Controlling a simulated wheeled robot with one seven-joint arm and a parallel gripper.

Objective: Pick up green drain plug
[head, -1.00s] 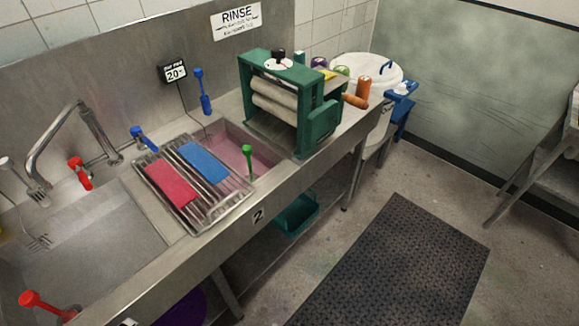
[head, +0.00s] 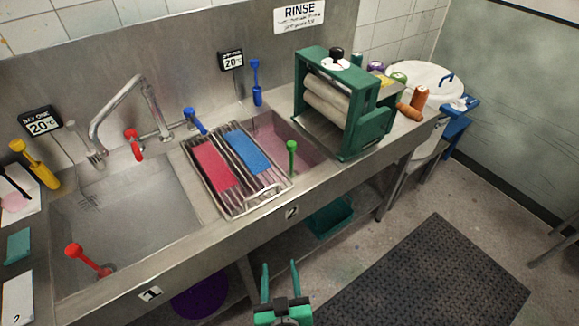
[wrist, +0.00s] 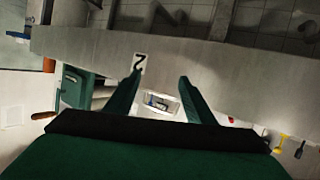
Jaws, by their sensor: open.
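The green drain plug (head: 292,158) has an upright green handle that stands in the right-hand basin (head: 266,136), near its front edge. Its lower end is hidden. My gripper (head: 280,265), green with two upright fingers, is open and empty. It is in front of the counter, below and nearer than the plug. In the wrist view my open fingers (wrist: 161,76) are spread before the counter's front face with its "2" label (wrist: 140,63). I cannot make out the green plug there.
A red plug (head: 86,260) is in the left basin. A dark mat (head: 430,275) covers the floor.

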